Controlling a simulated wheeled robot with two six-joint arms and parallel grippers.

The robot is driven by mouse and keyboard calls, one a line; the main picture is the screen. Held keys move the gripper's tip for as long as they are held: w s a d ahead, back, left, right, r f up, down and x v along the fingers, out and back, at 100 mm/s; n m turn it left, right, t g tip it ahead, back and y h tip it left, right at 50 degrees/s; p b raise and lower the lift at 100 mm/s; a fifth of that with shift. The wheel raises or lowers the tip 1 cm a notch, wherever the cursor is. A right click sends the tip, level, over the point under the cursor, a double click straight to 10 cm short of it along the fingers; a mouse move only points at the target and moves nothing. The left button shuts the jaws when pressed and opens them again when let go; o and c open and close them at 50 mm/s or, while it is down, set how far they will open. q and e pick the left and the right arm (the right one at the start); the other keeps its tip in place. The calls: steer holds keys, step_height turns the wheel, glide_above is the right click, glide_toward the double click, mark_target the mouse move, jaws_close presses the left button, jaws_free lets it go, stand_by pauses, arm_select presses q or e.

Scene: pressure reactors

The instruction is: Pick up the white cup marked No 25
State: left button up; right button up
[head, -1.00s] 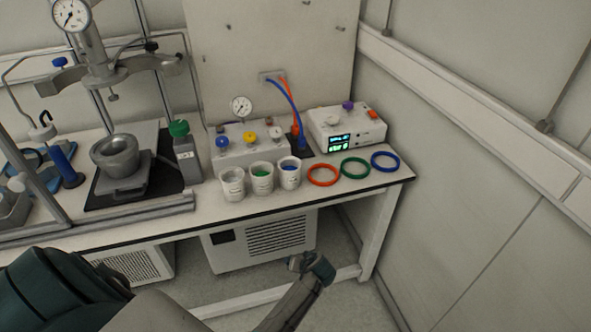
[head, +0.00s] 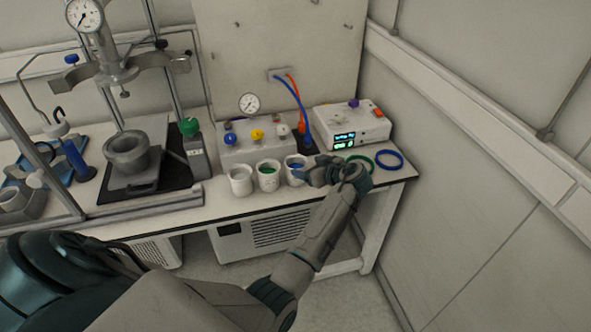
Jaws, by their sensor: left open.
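Three white cups stand in a row near the front edge of the bench in the head view. The left cup (head: 240,181) looks plain inside, the middle cup (head: 268,177) has green inside, and the right cup (head: 294,174) has blue inside. Their markings are too small to read, so I cannot tell which is No 25. My left gripper (head: 308,175) is open at the right side of the right cup, its fingers pointing left towards it. I cannot tell whether it touches the cup. My right gripper is out of view.
A green ring (head: 360,158) and a blue ring (head: 389,160) lie right of my gripper. A valve box (head: 250,150) and a white device with a display (head: 350,128) stand behind.

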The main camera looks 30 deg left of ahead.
mark_target(291, 161)
arm_select(q)
steer(key=p+x, duration=0.3)
steer(key=x, duration=0.1)
steer(key=shift+w+a, duration=0.25)
steer(key=shift+a, duration=0.1)
steer(key=shift+w+a+f, duration=0.1)
steer(key=shift+a+f, duration=0.2)
steer(key=shift+d, duration=0.1)
steer(key=shift+c, duration=0.4)
steer(key=c, duration=1.1)
